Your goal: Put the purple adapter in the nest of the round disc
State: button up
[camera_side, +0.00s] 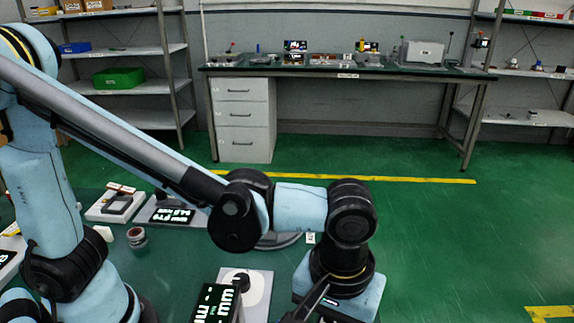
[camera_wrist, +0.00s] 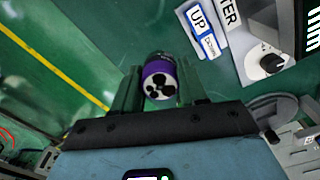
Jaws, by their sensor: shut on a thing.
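In the wrist view the purple adapter (camera_wrist: 158,78) is a short cylinder with a purple band and a white end face with black holes. It sits between the two fingers of my gripper (camera_wrist: 159,73), which is shut on it. In the side view my gripper (camera_side: 304,304) is low at the bottom edge, and the adapter cannot be made out there. A grey round disc (camera_side: 280,243) shows in part behind my arm in the side view. Its nest is hidden. A grey rounded edge shows at the right of the wrist view, but I cannot tell whether it is the disc.
A white panel with a black knob (camera_side: 257,290) and a lit display (camera_side: 214,302) stand left of my gripper. A small jar (camera_side: 137,238) and flat fixtures (camera_side: 116,203) stand farther left.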

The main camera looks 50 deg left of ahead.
jog(key=s+d+r, duration=0.2)
jog(key=s, duration=0.1)
jog(key=w+a+r+n, duration=0.1)
jog(key=w+a+n, duration=0.4)
jog(key=a+n, duration=0.45)
jog(key=w+a+r+n, duration=0.2)
jog(key=w+a+n, duration=0.3)
jog(key=a+n, duration=0.45)
jog(key=shift+m, duration=0.9)
jog(key=w+a+f, duration=0.1)
jog(key=a+f, duration=0.1)
jog(key=a, duration=0.2)
jog(key=w+a+f, duration=0.1)
jog(key=a+f, duration=0.1)
jog(key=a, duration=0.2)
jog(key=w+a+f, duration=0.2)
jog(key=a+f, duration=0.1)
jog(key=a, duration=0.1)
jog(key=shift+w+a+f, duration=0.1)
jog(key=shift+a+f, duration=0.2)
jog(key=shift+a, duration=0.05)
jog(key=shift+f, duration=1.9)
jog(key=shift+f, duration=0.1)
jog(key=o, duration=1.2)
jog(key=shift+o, duration=0.2)
